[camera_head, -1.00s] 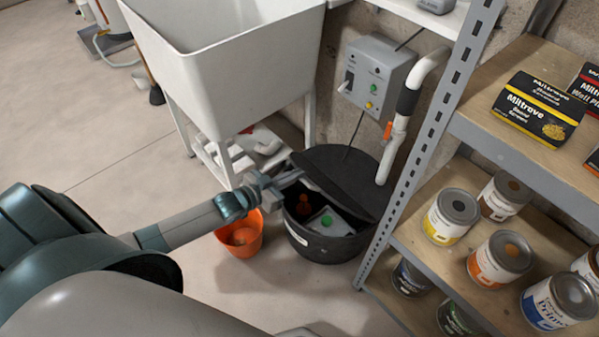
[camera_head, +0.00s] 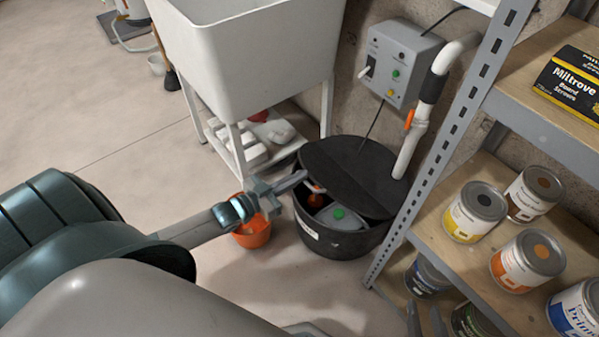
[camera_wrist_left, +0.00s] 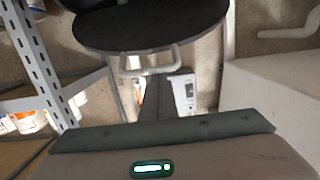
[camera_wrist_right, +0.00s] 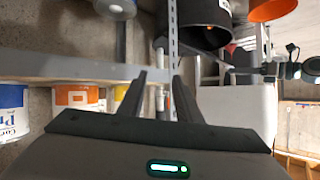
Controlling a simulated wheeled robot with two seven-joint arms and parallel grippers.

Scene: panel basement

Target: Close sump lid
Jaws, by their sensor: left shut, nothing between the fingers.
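The black sump lid (camera_head: 352,175) covers the back part of the black sump basin (camera_head: 345,243). Its front edge stands tilted up, and the front opening shows a grey pump with a green top (camera_head: 338,214) and an orange part. My left gripper (camera_head: 303,176) is shut and empty, at the lid's left edge; contact cannot be told. In the left wrist view the lid (camera_wrist_left: 150,28) is ahead, with a pale handle (camera_wrist_left: 150,71) at its edge, near the dark shut fingers (camera_wrist_left: 158,82). My right gripper (camera_wrist_right: 158,75) is open and empty; its fingertips show at the bottom of the head view (camera_head: 426,318).
A metal shelf (camera_head: 450,135) with paint cans stands close on the right. A white sink (camera_head: 255,60) is behind left, an orange bucket (camera_head: 253,236) beside the basin. A white pipe (camera_head: 412,145) and grey control box (camera_head: 398,62) are behind. The front left floor is clear.

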